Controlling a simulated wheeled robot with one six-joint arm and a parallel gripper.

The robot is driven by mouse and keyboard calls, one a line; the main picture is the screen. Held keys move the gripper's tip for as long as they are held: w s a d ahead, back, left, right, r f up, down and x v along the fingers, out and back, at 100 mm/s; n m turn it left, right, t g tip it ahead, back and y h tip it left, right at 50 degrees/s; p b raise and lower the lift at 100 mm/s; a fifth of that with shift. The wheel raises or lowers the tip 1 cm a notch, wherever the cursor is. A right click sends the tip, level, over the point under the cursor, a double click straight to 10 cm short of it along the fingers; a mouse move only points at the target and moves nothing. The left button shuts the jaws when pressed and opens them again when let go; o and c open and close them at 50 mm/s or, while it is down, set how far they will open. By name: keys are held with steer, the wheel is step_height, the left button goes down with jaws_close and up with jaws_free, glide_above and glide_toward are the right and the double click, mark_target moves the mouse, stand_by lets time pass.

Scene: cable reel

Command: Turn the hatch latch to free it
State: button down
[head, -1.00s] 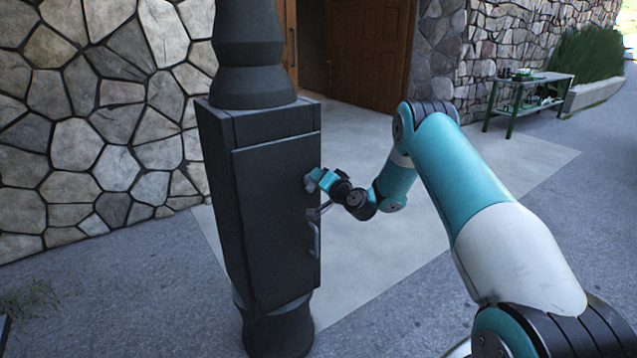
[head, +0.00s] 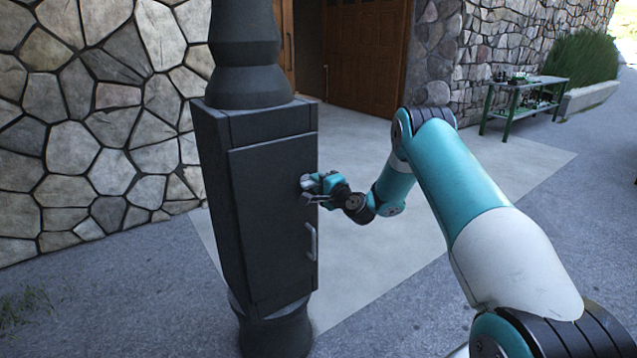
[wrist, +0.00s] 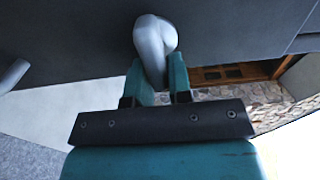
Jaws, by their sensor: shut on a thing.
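The hatch (head: 270,215) is a dark grey door on the front of a dark post, and it looks closed. The hatch latch (wrist: 154,42) is a light grey knob with a lever, seen at the top centre of the wrist view. My gripper (head: 312,187) is at the latch, on the right part of the door's upper half. In the wrist view its teal fingers (wrist: 159,80) are shut on the latch lever, one on each side. The fingers hide part of the latch in the head view.
A grey bar handle (head: 311,241) is on the door below the latch; it also shows at the left of the wrist view (wrist: 13,75). A stone wall (head: 90,130) stands behind at left. A green table (head: 520,100) with items is far right. The paving right of the post is clear.

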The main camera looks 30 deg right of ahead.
steer(key=shift+w+r, duration=0.1)
steer(key=shift+r, duration=0.1)
stand_by(0.3)
steer(key=c, duration=1.1)
jaws_free()
steer(key=shift+f, duration=0.1)
steer(key=shift+f, duration=0.1)
